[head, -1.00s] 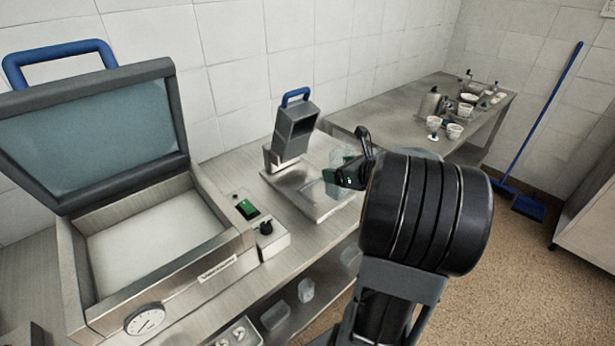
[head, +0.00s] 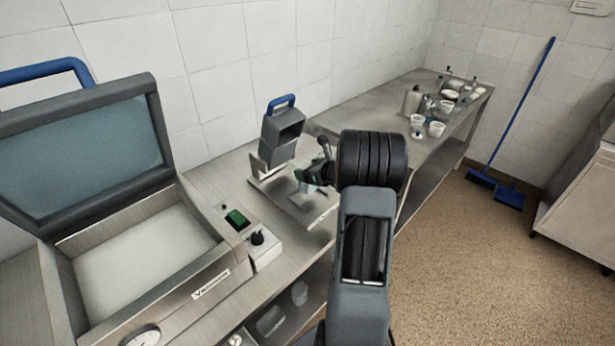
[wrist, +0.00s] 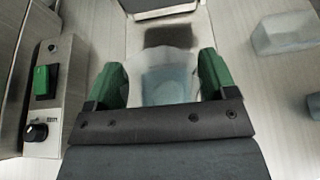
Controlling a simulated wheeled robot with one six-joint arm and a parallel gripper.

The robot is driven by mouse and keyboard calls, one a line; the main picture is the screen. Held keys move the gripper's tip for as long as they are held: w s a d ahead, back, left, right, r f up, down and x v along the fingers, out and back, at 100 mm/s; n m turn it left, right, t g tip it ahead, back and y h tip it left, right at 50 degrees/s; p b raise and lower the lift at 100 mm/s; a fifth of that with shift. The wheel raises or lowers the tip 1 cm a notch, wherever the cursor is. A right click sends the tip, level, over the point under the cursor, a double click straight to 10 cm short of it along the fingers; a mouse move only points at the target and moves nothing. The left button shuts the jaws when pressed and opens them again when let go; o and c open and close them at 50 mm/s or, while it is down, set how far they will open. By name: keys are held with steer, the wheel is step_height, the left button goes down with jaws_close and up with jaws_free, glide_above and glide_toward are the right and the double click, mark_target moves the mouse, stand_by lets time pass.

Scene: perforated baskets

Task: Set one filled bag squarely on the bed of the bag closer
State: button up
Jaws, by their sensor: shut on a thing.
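The bag closer (head: 283,136) stands on the steel counter, a grey head with a blue handle raised over a flat steel bed (head: 268,194). My gripper (head: 316,174) is over the right part of the bed, partly hidden by my own arm. In the wrist view its green-padded fingers (wrist: 162,82) are shut on a translucent, pale bluish bag (wrist: 165,88). The bag lies between the fingers and reaches toward the closer's head, with a dark patch beyond it. I cannot tell whether the bag touches the bed.
A vacuum sealer (head: 150,250) with its lid raised stands at left. A control box (head: 254,240) with a green switch sits between it and the closer. A translucent container (head: 270,320) is on the lower shelf. Cups (head: 437,128) stand on the far table; a blue broom (head: 510,120) leans against the wall.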

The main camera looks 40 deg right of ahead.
steer(key=shift+w+f, duration=0.25)
steer(key=shift+f, duration=0.1)
step_height(320, 180, down, 2)
steer(key=shift+w+p, duration=0.15)
steer(key=shift+p, duration=0.3)
steer(key=shift+f, duration=0.65)
steer(key=shift+f, duration=0.1)
steer(key=shift+f, duration=0.1)
steer(key=o, duration=1.2)
